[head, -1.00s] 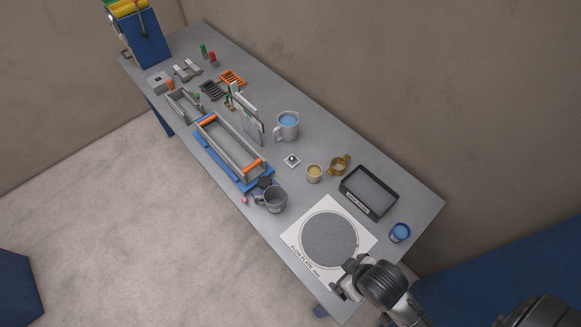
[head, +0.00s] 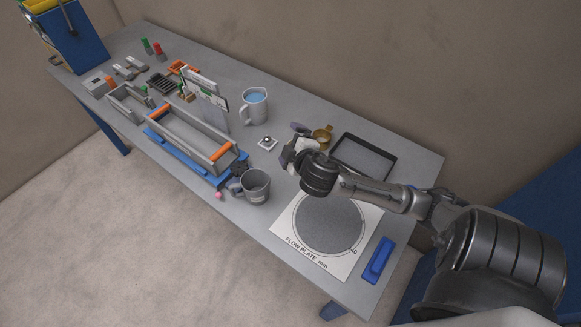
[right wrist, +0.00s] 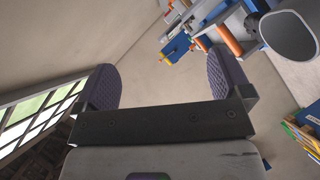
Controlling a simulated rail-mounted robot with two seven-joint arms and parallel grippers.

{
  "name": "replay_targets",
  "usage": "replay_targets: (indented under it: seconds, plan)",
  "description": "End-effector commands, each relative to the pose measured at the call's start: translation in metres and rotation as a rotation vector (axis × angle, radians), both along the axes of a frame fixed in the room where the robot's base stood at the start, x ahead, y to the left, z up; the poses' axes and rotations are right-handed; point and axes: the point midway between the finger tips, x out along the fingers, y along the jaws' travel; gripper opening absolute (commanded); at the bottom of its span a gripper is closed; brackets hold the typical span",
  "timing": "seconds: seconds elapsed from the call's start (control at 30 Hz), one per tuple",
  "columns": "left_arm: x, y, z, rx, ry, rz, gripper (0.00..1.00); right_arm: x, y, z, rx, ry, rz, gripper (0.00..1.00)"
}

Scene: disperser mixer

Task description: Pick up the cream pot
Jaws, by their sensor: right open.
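My right gripper (head: 292,146) hangs over the middle of the bench, just left of the brass cup (head: 322,137). Its two fingers are spread apart, and the right wrist view (right wrist: 170,85) shows nothing held between them. I cannot make out the cream pot now; the gripper and wrist cover the spot beside the brass cup where it stood. My left gripper is not in view.
A grey mug (head: 254,187) stands left of the flow plate (head: 290,242). A jug of blue liquid (head: 254,104) and a small white square (head: 267,143) are nearby. A black tray (head: 374,143) lies right. A blue block (head: 377,260) lies at the near end.

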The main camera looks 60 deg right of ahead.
Motion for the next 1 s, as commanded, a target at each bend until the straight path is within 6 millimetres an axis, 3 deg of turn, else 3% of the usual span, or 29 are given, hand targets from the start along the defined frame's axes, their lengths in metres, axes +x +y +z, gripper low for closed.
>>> replay_targets:
  seconds: [0.03, 0.23, 0.4, 0.5, 0.57, 0.73, 1.0]
  plan:
    - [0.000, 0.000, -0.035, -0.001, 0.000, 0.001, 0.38, 0.017, -0.019, -0.008, -0.104, -0.065, 0.018, 0.96]
    - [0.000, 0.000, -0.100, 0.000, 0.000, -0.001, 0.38, 0.070, -0.066, 0.049, -0.612, -0.307, 0.181, 0.96]
    - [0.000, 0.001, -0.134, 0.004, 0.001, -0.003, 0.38, 0.095, -0.066, 0.088, -1.083, -0.375, 0.424, 0.96]
    - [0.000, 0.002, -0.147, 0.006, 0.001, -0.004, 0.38, 0.105, -0.061, 0.090, -1.320, -0.337, 0.592, 0.96]
    - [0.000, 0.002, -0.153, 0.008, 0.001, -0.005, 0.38, 0.108, -0.059, 0.085, -1.450, -0.291, 0.700, 0.96]
    - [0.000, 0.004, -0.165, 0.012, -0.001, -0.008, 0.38, 0.112, -0.065, 0.049, -1.730, -0.074, 1.032, 0.96]
    - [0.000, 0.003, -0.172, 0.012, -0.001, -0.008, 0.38, 0.084, -0.109, -0.027, -1.874, 0.402, 1.594, 0.96]
